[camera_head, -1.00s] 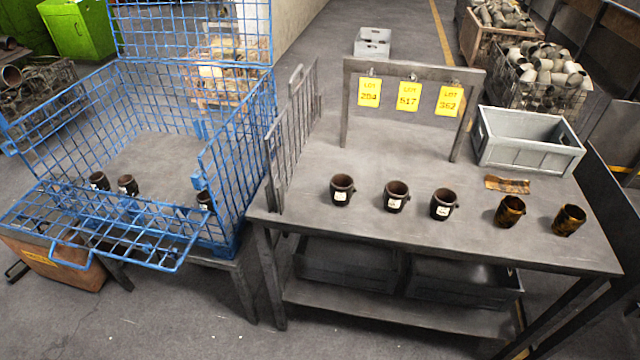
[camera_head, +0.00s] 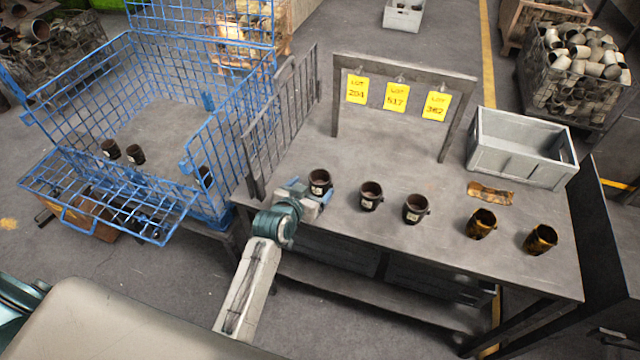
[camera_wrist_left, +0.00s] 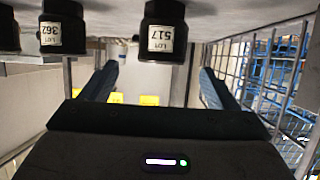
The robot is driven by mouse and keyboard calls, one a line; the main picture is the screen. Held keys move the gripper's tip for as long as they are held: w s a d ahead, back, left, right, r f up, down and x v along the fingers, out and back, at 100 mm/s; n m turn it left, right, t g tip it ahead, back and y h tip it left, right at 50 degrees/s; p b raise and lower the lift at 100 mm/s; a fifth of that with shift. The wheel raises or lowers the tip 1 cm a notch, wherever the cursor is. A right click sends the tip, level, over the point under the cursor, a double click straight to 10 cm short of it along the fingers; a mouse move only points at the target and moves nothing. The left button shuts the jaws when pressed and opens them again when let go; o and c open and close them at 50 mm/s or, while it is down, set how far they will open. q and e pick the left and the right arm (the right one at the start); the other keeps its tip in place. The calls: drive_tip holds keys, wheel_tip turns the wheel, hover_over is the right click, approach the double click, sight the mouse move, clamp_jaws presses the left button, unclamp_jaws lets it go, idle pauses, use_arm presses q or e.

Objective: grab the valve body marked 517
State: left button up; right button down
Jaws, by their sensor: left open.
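The valve body marked 517 (camera_head: 320,183) is the leftmost dark cup-shaped part on the table. Its white LOT 517 label shows in the wrist view (camera_wrist_left: 163,37), which looks upside down. My left gripper (camera_head: 312,197) is at the table's front edge, close before this part. Its two fingers (camera_wrist_left: 157,82) are apart with nothing held, and the 517 part appears ahead between them. A part labelled 362 (camera_wrist_left: 62,30) stands beside it, second in the head view's row (camera_head: 371,196). A third dark part (camera_head: 416,208) has an unreadable label here. My right gripper is not in view.
Two brownish-yellow cups (camera_head: 482,223) stand farther right. A rack (camera_head: 455,118) bears yellow tags 204, 517 and 362. A grey bin (camera_head: 522,150) is at the back right. A grey side fence (camera_head: 284,120) and a blue wire cage (camera_head: 215,160) holding dark parts lie left.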

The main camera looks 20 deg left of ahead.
sight(324, 174)
use_arm(q)
drive_tip(key=shift+x, duration=0.9)
drive_tip(key=shift+w+p, duration=0.4)
drive_tip(key=shift+p, duration=0.05)
drive_tip(key=p+x, duration=0.1)
drive_tip(key=x, duration=0.2)
drive_tip(key=shift+w+f, duration=0.5)
drive_tip(key=shift+w, duration=0.15)
drive_tip(key=shift+c, duration=0.4)
drive_tip(key=shift+r, duration=0.1)
drive_tip(key=c, duration=1.1)
